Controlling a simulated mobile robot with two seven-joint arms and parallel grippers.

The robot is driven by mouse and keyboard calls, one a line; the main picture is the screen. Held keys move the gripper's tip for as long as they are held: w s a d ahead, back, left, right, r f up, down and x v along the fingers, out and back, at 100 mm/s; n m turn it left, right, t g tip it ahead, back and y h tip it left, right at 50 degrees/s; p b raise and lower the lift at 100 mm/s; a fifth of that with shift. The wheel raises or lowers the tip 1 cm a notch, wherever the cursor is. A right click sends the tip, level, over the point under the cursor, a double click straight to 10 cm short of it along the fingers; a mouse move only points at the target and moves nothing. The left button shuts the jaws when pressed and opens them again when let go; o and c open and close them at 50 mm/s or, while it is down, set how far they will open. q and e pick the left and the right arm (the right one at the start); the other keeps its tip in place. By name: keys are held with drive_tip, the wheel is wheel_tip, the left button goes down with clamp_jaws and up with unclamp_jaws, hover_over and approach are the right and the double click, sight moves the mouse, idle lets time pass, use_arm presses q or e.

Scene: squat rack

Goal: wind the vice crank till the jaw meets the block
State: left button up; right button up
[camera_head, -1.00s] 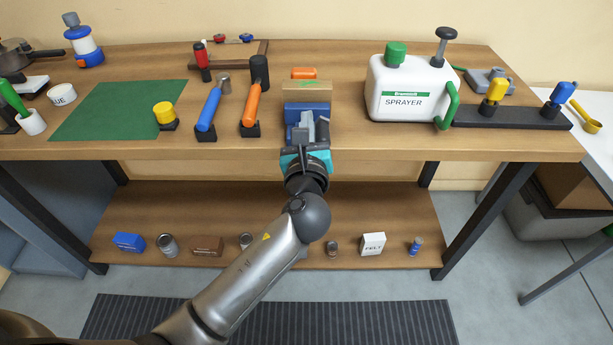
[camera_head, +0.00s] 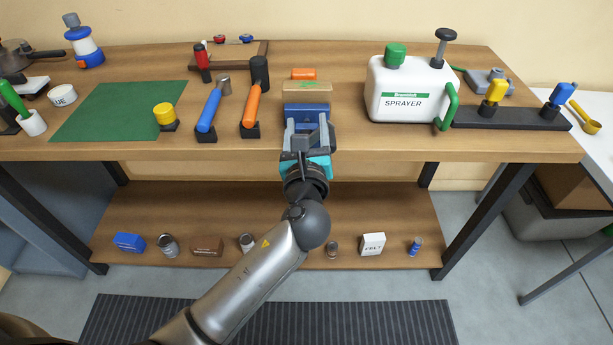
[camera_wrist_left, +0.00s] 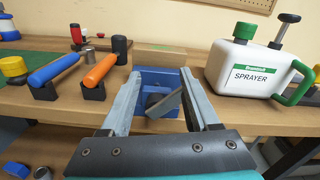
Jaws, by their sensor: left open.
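The blue vice (camera_head: 306,109) stands at the front edge of the workbench, and it also shows in the left wrist view (camera_wrist_left: 158,79). The wooden block (camera_head: 307,86), with a green mark on top, lies just behind the blue jaw; I cannot tell whether they touch. A grey crank arm (camera_wrist_left: 165,104) slants across the vice's front in the left wrist view. My left gripper (camera_head: 309,128) is open, its two fingers on either side of the crank, apparently not gripping it. My right gripper is not in view.
An orange-handled mallet (camera_head: 254,100) and a blue-handled hammer (camera_head: 210,108) stand left of the vice. The white sprayer (camera_head: 408,90) stands to the right. A lower shelf (camera_head: 200,215) holds several small items. The bench between vice and sprayer is clear.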

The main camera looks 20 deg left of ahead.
use_arm(q)
drive_tip(key=p+v, duration=0.1)
drive_tip(key=v, duration=0.5)
drive_tip(key=shift+p, duration=0.3)
drive_tip(key=shift+a, duration=0.1)
idle(0.3)
